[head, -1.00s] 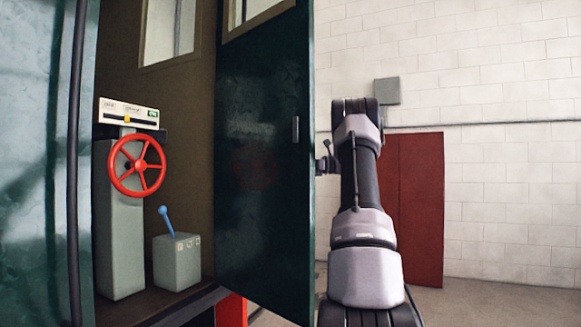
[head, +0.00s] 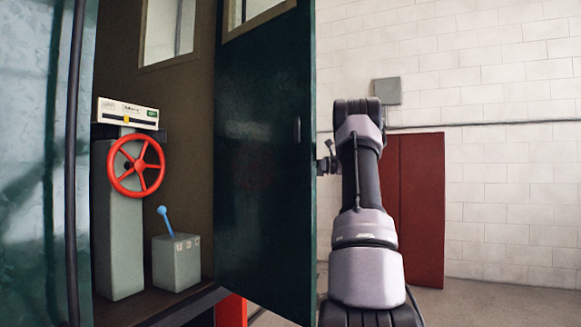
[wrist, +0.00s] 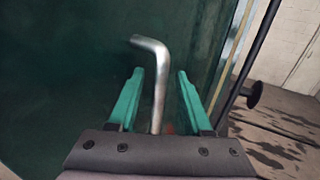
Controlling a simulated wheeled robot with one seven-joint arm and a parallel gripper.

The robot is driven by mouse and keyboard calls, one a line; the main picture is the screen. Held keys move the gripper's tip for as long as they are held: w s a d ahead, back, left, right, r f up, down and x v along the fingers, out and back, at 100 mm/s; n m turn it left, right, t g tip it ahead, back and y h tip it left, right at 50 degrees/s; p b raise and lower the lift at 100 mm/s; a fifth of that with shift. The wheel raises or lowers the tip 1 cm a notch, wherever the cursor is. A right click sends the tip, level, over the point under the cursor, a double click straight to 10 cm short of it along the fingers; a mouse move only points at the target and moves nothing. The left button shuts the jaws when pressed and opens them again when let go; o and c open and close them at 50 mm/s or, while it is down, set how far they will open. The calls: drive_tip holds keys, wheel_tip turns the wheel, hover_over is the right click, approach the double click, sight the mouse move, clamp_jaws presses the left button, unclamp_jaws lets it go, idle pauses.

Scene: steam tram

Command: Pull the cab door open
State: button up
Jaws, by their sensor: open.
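The dark green cab door (head: 262,165) stands swung open in the head view, its window at the top. My arm reaches to the far side of the door's right edge, and the door hides my gripper in that view. In the wrist view my gripper (wrist: 160,85) is open, with its two green fingers pointing at the door's face (wrist: 70,70). A bent silver door handle (wrist: 158,80) lies between the fingers, with a gap on each side.
Inside the cab are a red handwheel (head: 136,166) on a grey pedestal and a grey box (head: 177,262) with a blue lever. A dark vertical handrail (head: 76,160) stands at the left. A red cabinet (head: 418,210) stands by the white brick wall. Floor at the right is clear.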

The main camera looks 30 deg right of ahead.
drive_tip(key=v, duration=1)
drive_tip(key=shift+s+d, duration=0.1)
drive_tip(key=shift+d, duration=0.1)
